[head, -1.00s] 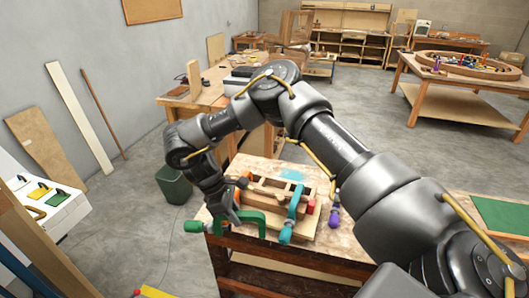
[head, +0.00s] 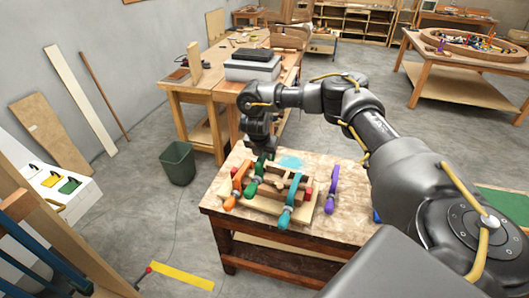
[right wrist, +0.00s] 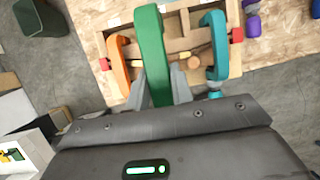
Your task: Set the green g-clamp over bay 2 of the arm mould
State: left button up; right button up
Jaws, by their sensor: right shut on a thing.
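The green g-clamp (head: 255,180) is held in my right gripper (head: 262,153) over the left part of the wooden arm mould (head: 270,206). It stands between an orange clamp (head: 238,184) on its left and a teal clamp (head: 291,200) on its right. In the right wrist view the green clamp (right wrist: 151,48) runs up between my fingers and across the mould (right wrist: 185,18). I cannot tell whether it touches the mould or hangs just above it. The bay under it is mostly hidden. My left gripper is out of view.
A purple clamp (head: 331,188) lies on the worktable (head: 341,228), right of the mould. Red blocks (head: 308,192) sit at the mould's ends. A green bin (head: 178,163) stands on the floor left of the table. The table's left front corner is clear.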

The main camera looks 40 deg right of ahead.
jog(key=shift+f, duration=2)
jog(key=shift+f, duration=0.3)
jog(key=shift+f, duration=0.25)
jog(key=shift+f+b, duration=1.55)
jog(key=shift+f, duration=0.55)
jog(key=shift+f, duration=0.25)
